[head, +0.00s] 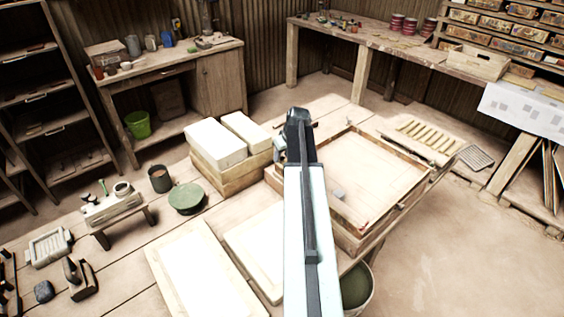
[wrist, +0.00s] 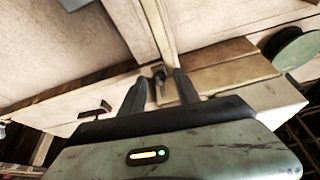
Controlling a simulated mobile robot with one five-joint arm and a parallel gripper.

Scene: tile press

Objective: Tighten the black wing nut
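My gripper (wrist: 160,80) is open in the wrist view, its two dark fingers apart. A small dark fitting (wrist: 159,71), which looks like the black wing nut, shows between and just beyond the fingertips, at the wooden frame's edge. I cannot tell whether the fingers touch it. A second dark T-shaped piece (wrist: 97,109) sticks out of the frame's side, left of the fingers. In the head view my gripper (head: 298,118) is at the back left corner of the wooden press frame (head: 352,235), and my arm hides most of that corner.
White blocks on wood (head: 215,145) stand close left of my gripper. A green round lid (head: 186,197) and a small bench (head: 120,210) are farther left. A slatted rack (head: 428,135) lies behind the frame. A bucket (head: 356,287) is at the front. The floor at right is clear.

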